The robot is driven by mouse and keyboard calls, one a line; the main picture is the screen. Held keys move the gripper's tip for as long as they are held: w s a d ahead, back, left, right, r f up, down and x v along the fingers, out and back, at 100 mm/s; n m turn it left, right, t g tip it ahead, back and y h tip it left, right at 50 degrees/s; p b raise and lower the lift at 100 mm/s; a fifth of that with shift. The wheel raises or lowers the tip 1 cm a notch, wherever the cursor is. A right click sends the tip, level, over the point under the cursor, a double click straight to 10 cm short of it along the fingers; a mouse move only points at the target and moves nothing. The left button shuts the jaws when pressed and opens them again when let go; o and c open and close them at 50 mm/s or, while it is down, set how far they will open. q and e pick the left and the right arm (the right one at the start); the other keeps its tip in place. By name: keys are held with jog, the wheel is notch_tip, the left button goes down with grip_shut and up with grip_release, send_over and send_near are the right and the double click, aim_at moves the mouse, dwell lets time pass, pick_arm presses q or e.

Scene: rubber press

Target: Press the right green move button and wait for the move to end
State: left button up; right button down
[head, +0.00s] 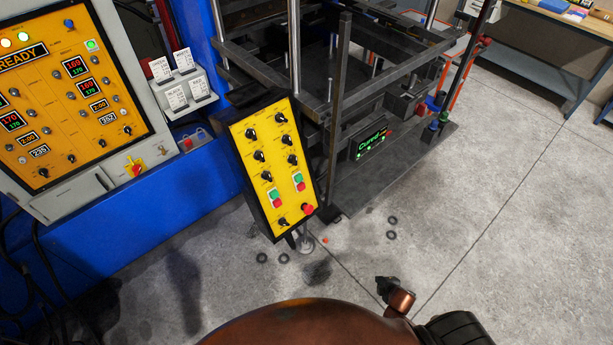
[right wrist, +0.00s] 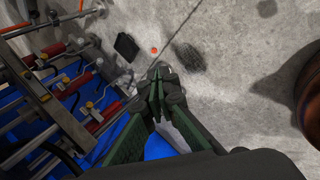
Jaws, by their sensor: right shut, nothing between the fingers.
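The yellow control box (head: 272,165) stands beside the press, its face tilted upward. Two green buttons sit side by side low on its face, each above a red one. The right green button (head: 298,178) is uncovered, and the left green button (head: 274,194) is lower and to its left. My right gripper (head: 383,285) is low in the head view, right of and well apart from the box. In the right wrist view its fingers (right wrist: 158,75) are together and empty over the floor. I do not see the control box face in that view. My left gripper is out of sight.
The press frame (head: 390,165) rises behind and right of the box. A large machine panel (head: 75,90) reading READY stands at the left. Several dark rings, such as one ring (head: 392,220), lie on the grey floor. Open floor (head: 500,230) lies to the right.

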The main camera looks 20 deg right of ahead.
aim_at(301, 178)
jog(key=w+a+r+n+t+p, duration=0.15)
jog(key=w+r+n, duration=0.3)
jog(key=r, duration=0.45)
jog(key=w+a+r+n+t+y+p, duration=0.1)
jog(key=w+r+n+p, duration=0.15)
jog(key=w+r, duration=0.4)
jog(key=w+a+r+n+t+p, duration=0.1)
jog(key=w+a+r+n+t, duration=0.2)
jog(key=r, duration=0.8)
jog(key=a+r+n+y+p, duration=0.1)
jog(key=a+r+n, duration=0.3)
jog(key=r, duration=0.5)
jog(key=a+r+n+y+p, duration=0.2)
jog(key=a+r+n, duration=0.3)
jog(key=r, duration=0.4)
jog(key=a+r+n+t+y+p, duration=0.1)
jog(key=a+r+n+y+p, duration=0.1)
jog(key=a+r+n, duration=0.3)
notch_tip(301, 178, up, 4)
jog(key=shift+w+r+n, duration=0.2)
jog(key=shift+n, duration=0.6)
jog(key=p+x, duration=0.3)
jog(key=x, duration=1.1)
jog(key=shift+a, duration=0.2)
jog(key=shift+d, duration=0.1)
